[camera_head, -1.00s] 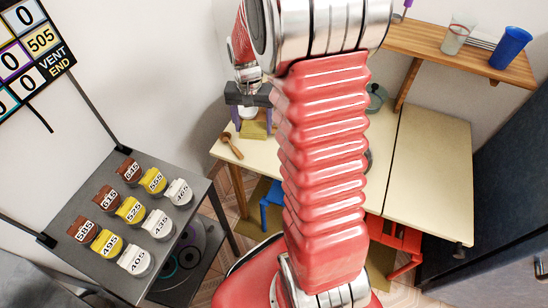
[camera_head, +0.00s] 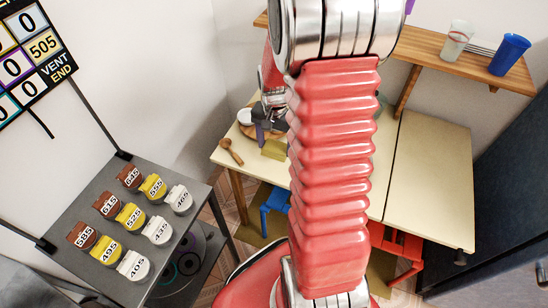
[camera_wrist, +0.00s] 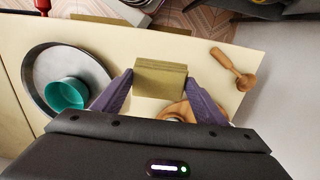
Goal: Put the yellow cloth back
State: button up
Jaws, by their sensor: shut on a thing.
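The yellow cloth (camera_wrist: 160,80) is a folded olive-yellow block. In the wrist view it sits between the two purple fingers of my gripper (camera_wrist: 159,79), which is shut on it at both sides. In the head view the cloth (camera_head: 274,149) shows over the left part of the pale table (camera_head: 440,180), beside my red arm. My gripper (camera_head: 267,135) is partly hidden behind the arm there. I cannot tell whether the cloth touches the tabletop.
A wooden spoon (camera_wrist: 232,69) lies right of the cloth. A grey round pan (camera_wrist: 45,65) with a teal cup (camera_wrist: 67,93) stands left. A wall shelf (camera_head: 455,67) holds cups. A blue stool (camera_head: 274,203) and a red stool (camera_head: 395,245) stand under the table.

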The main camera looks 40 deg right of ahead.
aim_at(275, 148)
jog(key=shift+f, duration=1.1)
jog(key=shift+f, duration=1.85)
jog(key=o, duration=1)
notch_tip(275, 148, up, 12)
jog(key=shift+r, duration=0.1)
